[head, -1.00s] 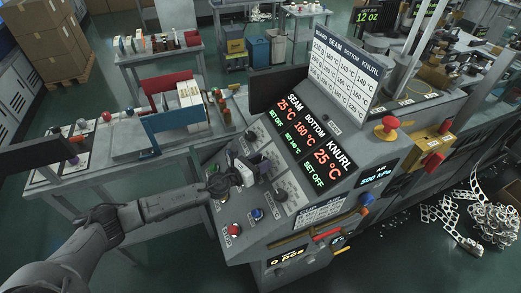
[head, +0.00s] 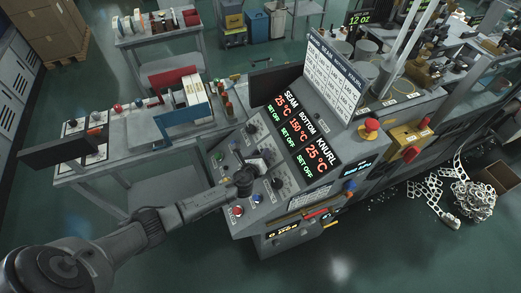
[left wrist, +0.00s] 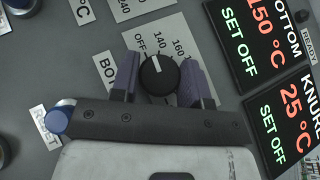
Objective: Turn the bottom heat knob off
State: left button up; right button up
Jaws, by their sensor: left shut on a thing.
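The bottom heat knob (left wrist: 158,74) is round and black with a white pointer mark, which sits near the OFF and 140 marks of its dial label (left wrist: 150,40). In the left wrist view, the two purple-grey fingers of my left gripper (left wrist: 160,82) stand on either side of the knob, shut on it. In the head view my left gripper (head: 259,164) reaches the sloped control panel and hides most of the knob. The bottom display (head: 300,125) reads 150 °C and SET OFF. My right gripper is not in view.
Another black knob (head: 277,183) and red and blue buttons (head: 257,198) are close to the gripper on the panel. The seam and knurl displays also read SET OFF. A red emergency button (head: 371,125) stands at the panel's right. A side table (head: 120,165) is at left.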

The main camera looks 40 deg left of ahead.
pick_arm(q)
jog(key=shift+r+n+y, duration=0.1)
jog(key=shift+n+y, duration=0.2)
dwell(0.4)
jog(key=o, duration=0.9)
jog(key=shift+o, duration=0.2)
jog(key=shift+s+d+p, duration=0.15)
jog(key=shift+s+p, duration=0.1)
jog(key=shift+p, duration=0.05)
jog(key=v, duration=1.3)
jog(key=shift+r, duration=0.25)
